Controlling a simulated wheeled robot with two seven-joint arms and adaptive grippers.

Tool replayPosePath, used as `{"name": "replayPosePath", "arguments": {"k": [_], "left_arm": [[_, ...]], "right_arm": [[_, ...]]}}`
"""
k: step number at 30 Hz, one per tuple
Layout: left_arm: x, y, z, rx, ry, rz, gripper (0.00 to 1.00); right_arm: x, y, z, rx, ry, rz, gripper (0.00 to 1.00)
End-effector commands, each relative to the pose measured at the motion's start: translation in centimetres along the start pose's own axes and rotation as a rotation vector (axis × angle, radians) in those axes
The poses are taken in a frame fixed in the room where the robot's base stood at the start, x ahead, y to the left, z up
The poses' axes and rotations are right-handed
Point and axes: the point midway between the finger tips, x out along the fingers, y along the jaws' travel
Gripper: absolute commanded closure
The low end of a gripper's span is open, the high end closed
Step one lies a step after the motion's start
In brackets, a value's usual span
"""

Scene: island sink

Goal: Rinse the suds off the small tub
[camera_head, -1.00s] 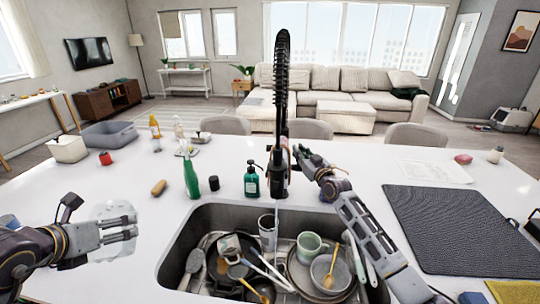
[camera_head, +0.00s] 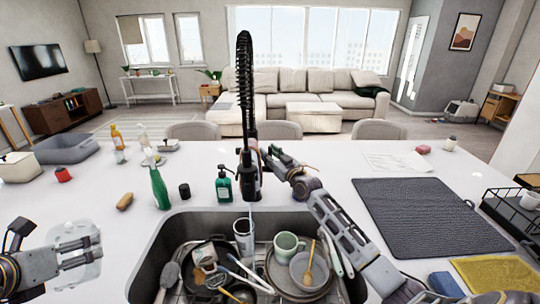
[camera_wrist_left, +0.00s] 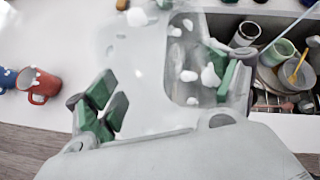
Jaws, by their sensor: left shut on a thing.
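The small tub (camera_head: 84,262) is clear and see-through, and it is held left of the sink above the white counter. In the left wrist view the tub (camera_wrist_left: 165,85) carries several white suds blobs (camera_wrist_left: 210,75). My left gripper (camera_head: 88,246) is shut on it; its green pads (camera_wrist_left: 95,115) show through and beside the clear wall. The black spring-neck faucet (camera_head: 247,110) stands behind the sink (camera_head: 165,240). A thin pale line, like running water (camera_head: 251,212), drops from it into the sink. My right gripper (camera_head: 268,160) is at the faucet; its fingers are partly hidden.
The sink holds a green mug (camera_head: 288,245), bowls, a pan and utensils. A green spray bottle (camera_head: 159,188), a soap pump (camera_head: 224,186) and a dark cup (camera_head: 184,191) stand behind it. A dark drying mat (camera_head: 425,215) lies right. A red mug (camera_wrist_left: 42,86) shows in the wrist view.

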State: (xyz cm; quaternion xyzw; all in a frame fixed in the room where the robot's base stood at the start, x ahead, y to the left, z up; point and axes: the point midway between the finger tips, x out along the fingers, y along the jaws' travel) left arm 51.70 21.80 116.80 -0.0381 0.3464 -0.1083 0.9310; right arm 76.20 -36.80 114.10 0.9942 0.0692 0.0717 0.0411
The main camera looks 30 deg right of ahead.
Motion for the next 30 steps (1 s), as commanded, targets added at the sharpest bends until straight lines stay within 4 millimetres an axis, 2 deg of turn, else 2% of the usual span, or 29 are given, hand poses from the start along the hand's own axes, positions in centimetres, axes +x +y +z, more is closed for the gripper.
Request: {"name": "replayPosePath", "arguments": {"k": [11,30], "left_arm": [[0.0,0.0,0.0,0.0,0.0,0.0,0.41],[0.0,0.0,0.0,0.0,0.0,0.0,0.41]], "right_arm": [[-0.9,0.0,0.0,0.0,0.0,0.0,0.64],[-5.7,0.0,0.1,-0.001,-0.001,0.0,0.64]]}}
